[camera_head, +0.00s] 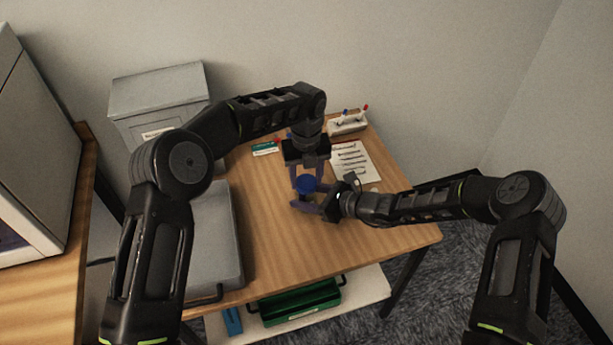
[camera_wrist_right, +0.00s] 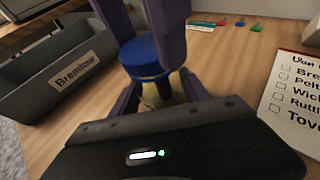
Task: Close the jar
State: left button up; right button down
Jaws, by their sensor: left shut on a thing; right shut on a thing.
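The blue lid (camera_head: 306,183) is between the purple fingers of my left gripper (camera_head: 306,180), which reaches down from above and is shut on it. In the right wrist view the lid (camera_wrist_right: 143,56) shows below the left gripper's fingers, directly over the jar (camera_wrist_right: 157,97). The jar is yellowish and mostly hidden by the fingers. My right gripper (camera_wrist_right: 158,90) comes in low from the right side and is shut on the jar at the table. Lid and jar are close together; I cannot tell whether the lid is seated.
A grey tray (camera_head: 212,245) lies at the table's left, with its label (camera_wrist_right: 80,70) facing the right wrist camera. A printed list (camera_head: 357,163), a small card (camera_head: 265,149) and a white holder (camera_head: 347,125) lie behind the grippers. The table front (camera_head: 345,250) is clear.

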pick_arm(q)
jog(key=m, duration=0.9)
jog(key=o, duration=1.3)
jog(key=shift+r, duration=2.25)
jog(key=shift+c, duration=0.4)
